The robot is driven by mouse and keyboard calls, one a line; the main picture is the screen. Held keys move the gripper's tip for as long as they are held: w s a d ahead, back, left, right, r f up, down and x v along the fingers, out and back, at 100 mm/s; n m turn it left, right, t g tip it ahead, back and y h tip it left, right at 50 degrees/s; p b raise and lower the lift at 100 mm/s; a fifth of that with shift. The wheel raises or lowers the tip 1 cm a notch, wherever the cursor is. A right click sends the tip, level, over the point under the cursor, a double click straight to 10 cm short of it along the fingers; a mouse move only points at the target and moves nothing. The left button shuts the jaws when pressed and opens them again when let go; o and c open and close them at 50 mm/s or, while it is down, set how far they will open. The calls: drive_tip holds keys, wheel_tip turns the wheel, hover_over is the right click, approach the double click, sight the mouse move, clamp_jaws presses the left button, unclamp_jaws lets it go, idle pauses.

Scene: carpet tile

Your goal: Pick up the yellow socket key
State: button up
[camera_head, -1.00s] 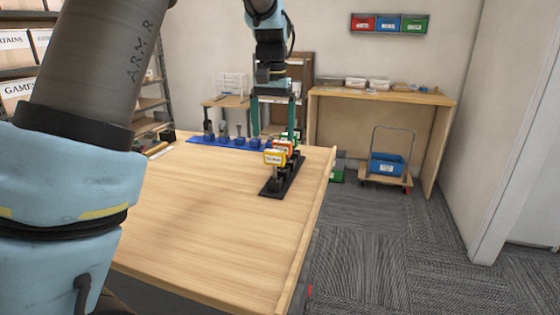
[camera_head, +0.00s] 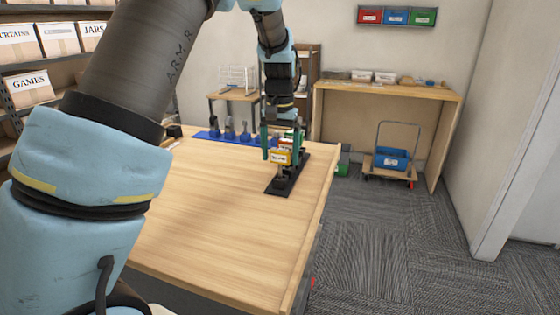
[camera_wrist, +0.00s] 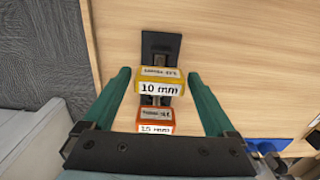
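The yellow socket key (camera_head: 281,158) stands upright on a black holder strip (camera_head: 281,186) near the right edge of the wooden table. In the wrist view the yellow key (camera_wrist: 160,82) carries a label reading 10 mm. An orange key (camera_wrist: 155,122) labelled 15 mm stands in the same strip, beside the yellow one. My gripper (camera_head: 281,153) is pointed down over the strip. In the wrist view its two green fingers (camera_wrist: 162,85) are spread wide on either side of the yellow key, with gaps on both sides. Nothing is held.
A blue mat (camera_head: 235,137) with several dark pieces lies along the table's far edge. The table's front part (camera_head: 215,215) is clear. Behind stand a wooden workbench (camera_head: 385,92) and a trolley with a blue bin (camera_head: 390,158).

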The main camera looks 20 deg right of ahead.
clamp_jaws()
idle(0.5)
